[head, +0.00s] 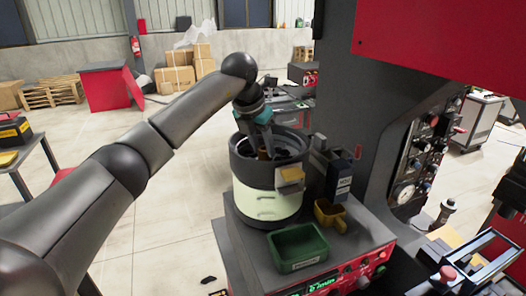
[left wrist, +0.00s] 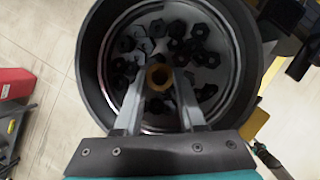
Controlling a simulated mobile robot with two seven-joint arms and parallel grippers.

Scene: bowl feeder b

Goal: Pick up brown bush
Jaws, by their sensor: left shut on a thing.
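The brown bush (left wrist: 158,72) is a small brass-brown ring, seen from above in the left wrist view. My left gripper (left wrist: 159,84) is shut on it, one finger on each side. In the head view the left gripper (head: 263,146) points down into the bowl feeder, with the bush (head: 262,154) a small brown spot at its fingertips. The round dark bowl (head: 237,151) sits on a cream-coloured drum; its rim also shows in the left wrist view (left wrist: 91,70). I cannot tell whether the bush touches the bowl floor. My right gripper is not in view.
Several dark nuts (left wrist: 198,32) lie in the bowl around the fingers. A green tray (head: 298,249), a small yellow bin (head: 329,215) and a dark box (head: 340,175) stand beside the feeder. A large machine column (head: 355,110) rises to the right.

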